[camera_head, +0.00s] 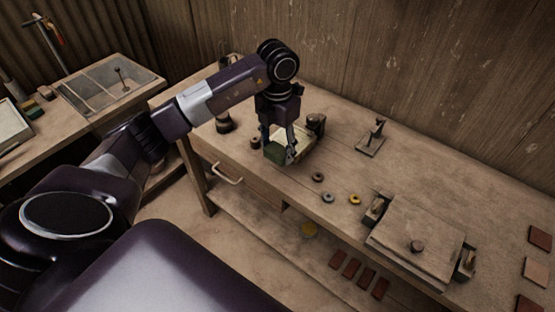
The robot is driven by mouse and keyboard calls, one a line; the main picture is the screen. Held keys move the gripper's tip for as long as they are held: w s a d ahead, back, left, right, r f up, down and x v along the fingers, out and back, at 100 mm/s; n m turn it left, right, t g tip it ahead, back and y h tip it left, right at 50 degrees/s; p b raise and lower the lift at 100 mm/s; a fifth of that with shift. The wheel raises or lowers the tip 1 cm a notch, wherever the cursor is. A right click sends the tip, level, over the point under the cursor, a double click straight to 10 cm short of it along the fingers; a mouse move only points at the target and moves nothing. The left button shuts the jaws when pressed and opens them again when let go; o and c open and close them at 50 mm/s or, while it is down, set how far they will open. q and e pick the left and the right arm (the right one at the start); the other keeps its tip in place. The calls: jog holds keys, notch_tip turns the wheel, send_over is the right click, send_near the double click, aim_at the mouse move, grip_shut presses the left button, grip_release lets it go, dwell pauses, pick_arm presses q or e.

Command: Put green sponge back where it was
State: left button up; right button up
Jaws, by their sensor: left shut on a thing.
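My left gripper (281,151) reaches down over the far left part of the main workbench (335,145). It is shut on the green sponge (273,153), a dark green block with a lighter face beside it. The fingers cover part of the sponge. A pale box-like thing (303,145) shows right behind the fingers. I cannot tell whether the sponge touches it or the bench top. My right gripper is out of view.
A dark round jar (316,123) stands close to the right of the gripper, and a small dark pot (256,142) to its left. Several small rings (328,197) lie in front. A press (417,240) and tiles (540,238) are at right. The bench middle is mostly clear.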

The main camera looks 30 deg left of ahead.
aim_at(277, 171)
pick_arm(q)
jog(key=shift+s+f, duration=0.1)
jog(key=shift+f, duration=0.7)
notch_tip(277, 171, down, 4)
jog(key=shift+r+p, duration=0.25)
jog(key=shift+p, duration=0.3)
jog(key=shift+f, duration=0.45)
jog(key=o, duration=1)
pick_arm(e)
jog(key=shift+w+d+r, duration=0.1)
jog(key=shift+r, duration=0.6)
pick_arm(q)
notch_tip(277, 171, up, 11)
jog(key=b, duration=0.3)
jog(key=shift+r, duration=0.55)
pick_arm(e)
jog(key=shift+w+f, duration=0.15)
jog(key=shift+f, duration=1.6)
pick_arm(q)
jog(key=shift+f, duration=0.1)
